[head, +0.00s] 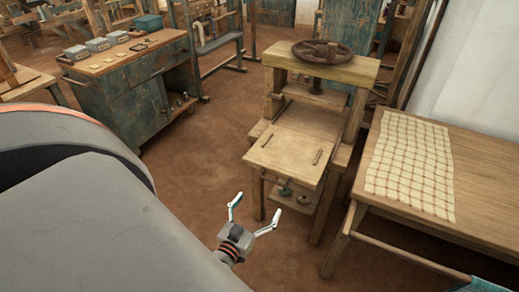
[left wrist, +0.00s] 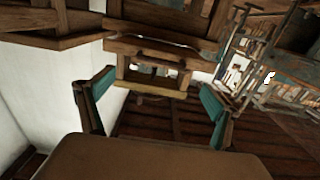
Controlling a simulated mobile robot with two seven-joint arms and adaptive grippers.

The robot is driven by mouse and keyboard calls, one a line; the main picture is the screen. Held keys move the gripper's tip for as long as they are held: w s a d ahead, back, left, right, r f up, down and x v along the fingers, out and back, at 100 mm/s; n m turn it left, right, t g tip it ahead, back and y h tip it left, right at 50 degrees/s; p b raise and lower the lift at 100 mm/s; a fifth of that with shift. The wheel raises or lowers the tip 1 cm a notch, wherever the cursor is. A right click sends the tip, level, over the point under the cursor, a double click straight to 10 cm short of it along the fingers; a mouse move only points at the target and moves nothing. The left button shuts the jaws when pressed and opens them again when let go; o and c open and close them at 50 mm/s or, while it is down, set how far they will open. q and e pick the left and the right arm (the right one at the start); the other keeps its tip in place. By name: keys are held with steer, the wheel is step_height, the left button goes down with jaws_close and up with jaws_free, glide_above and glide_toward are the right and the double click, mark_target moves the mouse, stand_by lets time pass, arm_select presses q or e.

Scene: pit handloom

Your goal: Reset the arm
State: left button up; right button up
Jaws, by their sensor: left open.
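My left gripper (head: 257,205) shows low in the middle of the head view, with its two fingers spread wide and nothing between them. It is in front of the wooden press (head: 322,70), apart from it as far as I can see. In the left wrist view the gripper (left wrist: 153,80) also has its teal-padded fingers apart and holds nothing. A wooden frame (left wrist: 155,50) shows beyond the fingers there. My right gripper is in neither view.
A wooden table (head: 480,180) with a checked cloth (head: 412,165) stands at the right. A worn teal cabinet (head: 140,90) with small boxes on top stands at the back left. Bare brown floor (head: 210,140) lies between the cabinet and the press.

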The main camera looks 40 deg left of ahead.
arm_select(q)
steer(key=s+d+f+m+g+h, duration=0.2)
steer(key=s+d, duration=0.3)
steer(key=d, duration=0.3)
steer(key=s+d+f+m+g+h, duration=0.3)
steer(key=s+d+m+g+h, duration=0.1)
steer(key=d, duration=0.5)
steer(key=shift+s+d+m+g+h, duration=0.15)
steer(key=shift+s+m+g+h, duration=0.25)
steer(key=shift+s+m, duration=0.1)
steer(key=shift+w, duration=0.1)
